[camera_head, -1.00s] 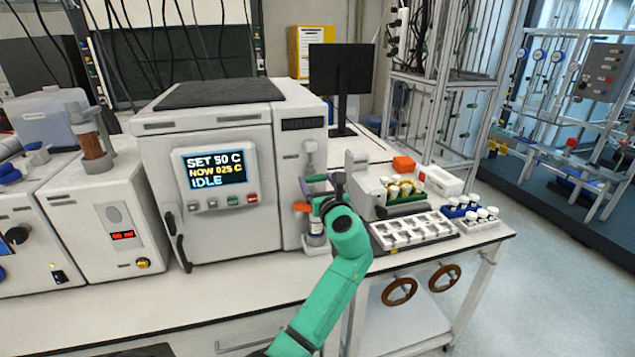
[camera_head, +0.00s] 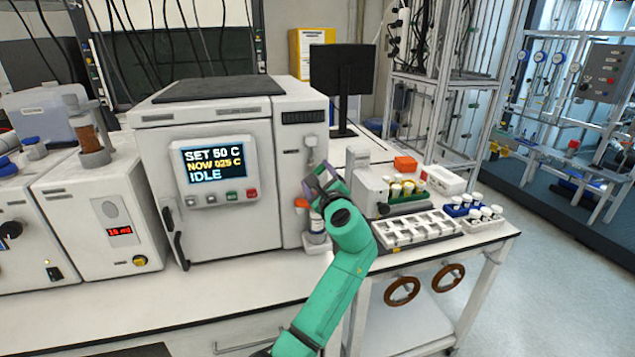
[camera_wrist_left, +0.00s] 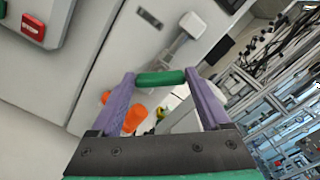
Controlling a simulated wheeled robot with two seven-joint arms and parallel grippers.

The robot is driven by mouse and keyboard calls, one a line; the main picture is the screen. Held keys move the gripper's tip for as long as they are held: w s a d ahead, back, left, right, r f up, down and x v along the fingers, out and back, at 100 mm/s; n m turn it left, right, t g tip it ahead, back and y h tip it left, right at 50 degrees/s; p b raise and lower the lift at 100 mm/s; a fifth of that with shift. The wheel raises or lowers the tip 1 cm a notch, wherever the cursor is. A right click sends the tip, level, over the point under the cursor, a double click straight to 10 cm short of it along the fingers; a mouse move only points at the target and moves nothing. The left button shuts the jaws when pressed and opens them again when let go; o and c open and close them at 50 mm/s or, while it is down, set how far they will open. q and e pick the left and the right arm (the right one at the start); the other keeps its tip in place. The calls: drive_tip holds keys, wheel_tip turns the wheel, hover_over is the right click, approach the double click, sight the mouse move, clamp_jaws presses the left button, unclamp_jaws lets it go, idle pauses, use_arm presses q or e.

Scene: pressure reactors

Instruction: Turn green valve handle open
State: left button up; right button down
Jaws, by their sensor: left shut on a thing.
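The green valve handle (camera_wrist_left: 160,77) shows in the left wrist view as a short bar lying between two purple fingertips. My left gripper (camera_wrist_left: 161,80) is shut on it, one finger at each end. In the head view my left gripper (camera_head: 321,180) is at the right front of the large white oven-like unit, its fingers tilted up and to the left. The handle is too small and covered there to make out clearly. A grey-white fitting (camera_wrist_left: 181,42) shows just beyond the handle in the left wrist view. My right gripper is not in view.
The white unit (camera_head: 215,220) with a lit screen stands just left of the gripper. A white rack (camera_head: 415,232) and vials (camera_head: 485,213) are to the right. The bench front (camera_head: 200,315) is clear.

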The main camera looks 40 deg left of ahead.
use_arm(q)
drive_tip(key=shift+f+n+b, duration=0.2)
drive_tip(key=shift+n+b, duration=1.4)
drive_tip(key=shift+n, duration=0.8)
drive_tip(key=shift+f+n+b, duration=0.15)
drive_tip(key=shift+n+b, duration=1.4)
drive_tip(key=shift+n, duration=0.85)
drive_tip(key=o, duration=1.2)
drive_tip(key=b+v, duration=0.3)
drive_tip(key=v, duration=1.1)
drive_tip(key=shift+s+d+r, duration=0.15)
drive_tip(key=shift+s+d, duration=0.05)
